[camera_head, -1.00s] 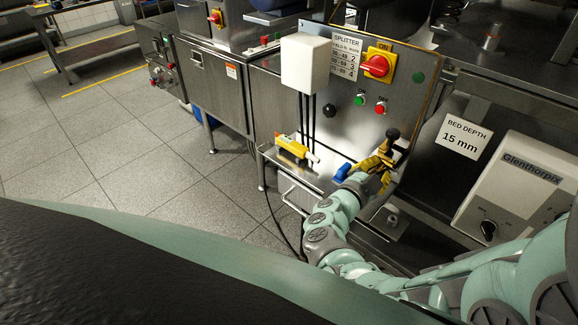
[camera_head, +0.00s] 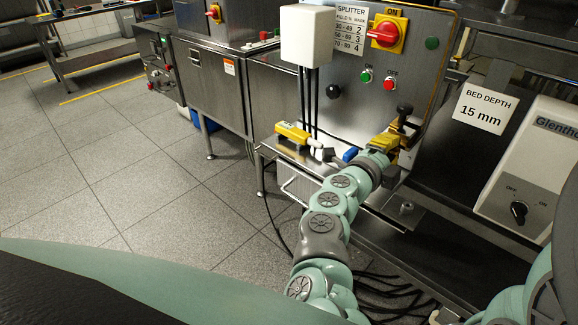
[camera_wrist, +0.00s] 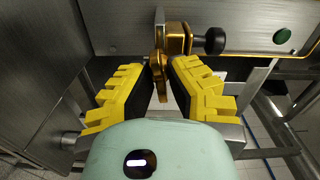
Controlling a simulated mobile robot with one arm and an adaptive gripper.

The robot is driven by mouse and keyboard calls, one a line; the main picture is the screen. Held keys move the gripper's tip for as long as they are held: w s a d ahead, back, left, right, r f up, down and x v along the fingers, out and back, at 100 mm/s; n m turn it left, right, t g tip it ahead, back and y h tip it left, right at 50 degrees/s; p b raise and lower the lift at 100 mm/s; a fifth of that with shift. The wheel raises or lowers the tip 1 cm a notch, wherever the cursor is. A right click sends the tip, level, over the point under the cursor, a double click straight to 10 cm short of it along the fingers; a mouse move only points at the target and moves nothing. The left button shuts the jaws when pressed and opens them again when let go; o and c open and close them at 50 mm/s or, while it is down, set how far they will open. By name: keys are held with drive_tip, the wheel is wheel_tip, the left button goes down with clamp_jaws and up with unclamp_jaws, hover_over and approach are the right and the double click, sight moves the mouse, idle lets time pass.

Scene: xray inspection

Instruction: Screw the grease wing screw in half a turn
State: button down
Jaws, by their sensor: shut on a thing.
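The brass grease wing screw (camera_wrist: 158,76) shows edge-on in the wrist view, below a brass block (camera_wrist: 176,38) with a black knob (camera_wrist: 210,41) at its right. My gripper (camera_wrist: 159,78) has its yellow ridged pads on both sides of the wing, closed on it at their far ends. In the head view my gripper (camera_head: 384,143) is at the brass fitting on the right edge of the splitter's steel panel, just below the black knob (camera_head: 404,109). There, the wing itself is hidden by the fingers.
The steel splitter panel (camera_head: 345,105) carries a red rotary switch (camera_head: 386,32) and green and red buttons. A yellow device (camera_head: 292,132) and a blue object (camera_head: 350,154) lie on the steel ledge left of my gripper. A Glenthorpix box (camera_head: 540,165) stands right. Dark cables lie below my arm.

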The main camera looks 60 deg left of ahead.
drive_tip(key=shift+d+f+m+b, duration=0.1)
drive_tip(key=shift+d+m+b, duration=0.05)
drive_tip(key=shift+m+b, duration=0.3)
drive_tip(key=c, duration=1.1)
unclamp_jaws()
drive_tip(key=shift+w, duration=0.2)
drive_tip(key=shift+s, duration=0.1)
drive_tip(key=shift+s, duration=0.3)
drive_tip(key=v, duration=1.1)
drive_tip(key=shift+s, duration=0.2)
